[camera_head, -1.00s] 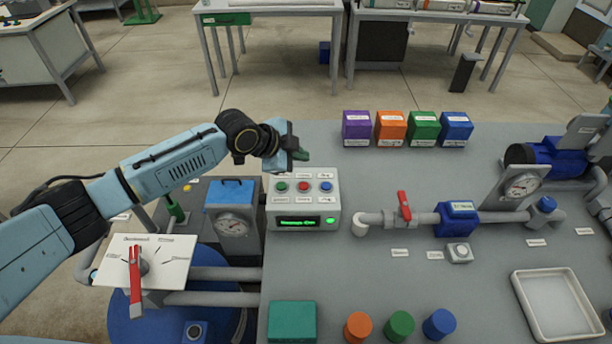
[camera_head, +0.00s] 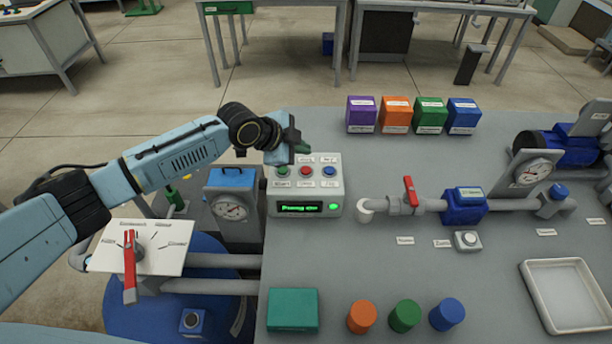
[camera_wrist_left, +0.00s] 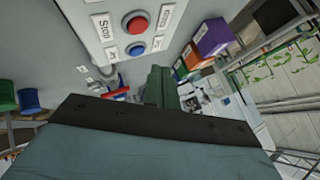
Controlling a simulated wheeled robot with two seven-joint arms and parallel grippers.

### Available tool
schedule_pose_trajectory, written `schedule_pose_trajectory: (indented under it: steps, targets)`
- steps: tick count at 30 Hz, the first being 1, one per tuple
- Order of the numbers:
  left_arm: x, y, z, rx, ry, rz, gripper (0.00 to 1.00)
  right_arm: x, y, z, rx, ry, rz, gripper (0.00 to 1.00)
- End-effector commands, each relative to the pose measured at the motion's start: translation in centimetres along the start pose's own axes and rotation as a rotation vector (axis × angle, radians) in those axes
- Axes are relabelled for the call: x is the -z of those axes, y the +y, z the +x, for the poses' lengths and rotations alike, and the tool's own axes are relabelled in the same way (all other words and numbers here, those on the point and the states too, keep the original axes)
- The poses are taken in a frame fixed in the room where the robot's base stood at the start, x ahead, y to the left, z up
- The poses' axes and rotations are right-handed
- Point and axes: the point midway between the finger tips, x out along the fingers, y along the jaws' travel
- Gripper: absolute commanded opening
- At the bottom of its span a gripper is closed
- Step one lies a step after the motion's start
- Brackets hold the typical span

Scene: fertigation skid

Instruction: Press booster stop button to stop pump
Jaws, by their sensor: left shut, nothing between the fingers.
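The control box (camera_head: 304,207) stands at the left end of the grey bench, with a green button (camera_head: 283,171), a red button (camera_head: 306,170) and a blue button (camera_head: 329,170) on top. Its lit green display (camera_head: 300,208) seems to read "Pump On". In the left wrist view, a label reading "Stop" (camera_wrist_left: 104,26) lies beside the red button (camera_wrist_left: 136,22), and the blue button (camera_wrist_left: 135,47) is near it. My left gripper (camera_head: 302,149) is shut and empty, at the box's far edge behind the buttons; contact cannot be told. My right gripper is out of view.
A gauge box (camera_head: 232,208) and a lever plate (camera_head: 165,245) stand left of the control box. A pipe with a red-handled valve (camera_head: 410,191) runs to the right. Coloured boxes (camera_head: 396,115) line the far bench edge. The bench's centre is mostly clear.

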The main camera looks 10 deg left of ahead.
Motion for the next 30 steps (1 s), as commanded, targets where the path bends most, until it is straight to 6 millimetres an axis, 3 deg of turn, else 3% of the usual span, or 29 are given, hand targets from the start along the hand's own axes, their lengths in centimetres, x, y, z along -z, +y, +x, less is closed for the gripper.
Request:
schedule_pose_trajectory:
  steps: [3,9,30]
  targets:
    - [-1.2,1.2,1.6,-0.001,0.0,0.0,0.0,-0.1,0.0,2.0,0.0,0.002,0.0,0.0]
    - [-2.0,2.0,2.8,0.0,0.0,0.0,0.0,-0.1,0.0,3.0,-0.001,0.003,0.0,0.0]
    - [-2.0,2.1,2.8,0.0,0.0,0.0,0.0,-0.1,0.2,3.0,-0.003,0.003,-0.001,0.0]
